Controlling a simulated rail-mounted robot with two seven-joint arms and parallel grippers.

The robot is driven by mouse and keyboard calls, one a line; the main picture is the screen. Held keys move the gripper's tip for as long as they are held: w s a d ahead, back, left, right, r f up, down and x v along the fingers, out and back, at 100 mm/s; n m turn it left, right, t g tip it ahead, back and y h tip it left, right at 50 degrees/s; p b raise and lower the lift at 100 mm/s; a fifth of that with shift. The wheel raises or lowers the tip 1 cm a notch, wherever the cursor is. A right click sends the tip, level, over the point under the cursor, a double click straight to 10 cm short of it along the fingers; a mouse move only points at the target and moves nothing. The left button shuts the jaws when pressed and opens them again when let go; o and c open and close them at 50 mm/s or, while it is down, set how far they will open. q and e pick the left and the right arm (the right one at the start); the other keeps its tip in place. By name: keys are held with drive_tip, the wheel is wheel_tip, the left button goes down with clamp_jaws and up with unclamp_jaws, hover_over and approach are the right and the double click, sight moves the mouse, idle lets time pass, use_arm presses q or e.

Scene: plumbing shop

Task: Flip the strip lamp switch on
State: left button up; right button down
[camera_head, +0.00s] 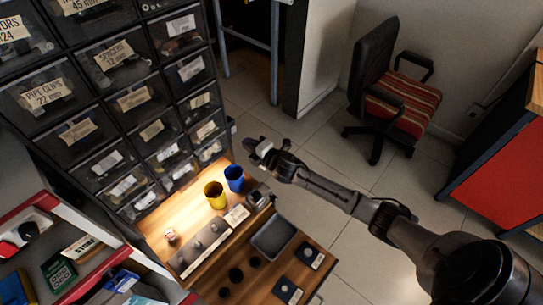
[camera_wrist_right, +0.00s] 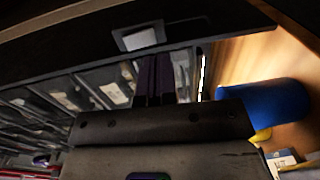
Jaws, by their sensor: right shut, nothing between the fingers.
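My right gripper (camera_head: 262,150) is shut and empty, held above the back right corner of the workbench (camera_head: 190,238), beside the drawer cabinet. In the right wrist view its dark fingers (camera_wrist_right: 155,80) are together and point at a dark bar (camera_wrist_right: 80,52). A pale rectangular plate (camera_wrist_right: 138,39) sits on this bar just beyond the fingertips; it looks like the switch, but I cannot tell its position. A gap between fingers and plate is hard to judge. Warm light falls on the bench below the drawers. The lamp itself is hidden in the head view. My left gripper is not in view.
The drawer cabinet (camera_head: 133,98) stands behind the bench. A blue cup (camera_head: 234,178) and a yellow cup (camera_head: 215,195) stand below my right gripper.

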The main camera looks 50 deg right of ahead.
drive_tip(key=s+f+p, duration=0.1)
drive_tip(key=s, duration=0.8)
drive_tip(key=shift+s+d+f, duration=0.1)
drive_tip(key=shift+s, duration=0.05)
idle(0.4)
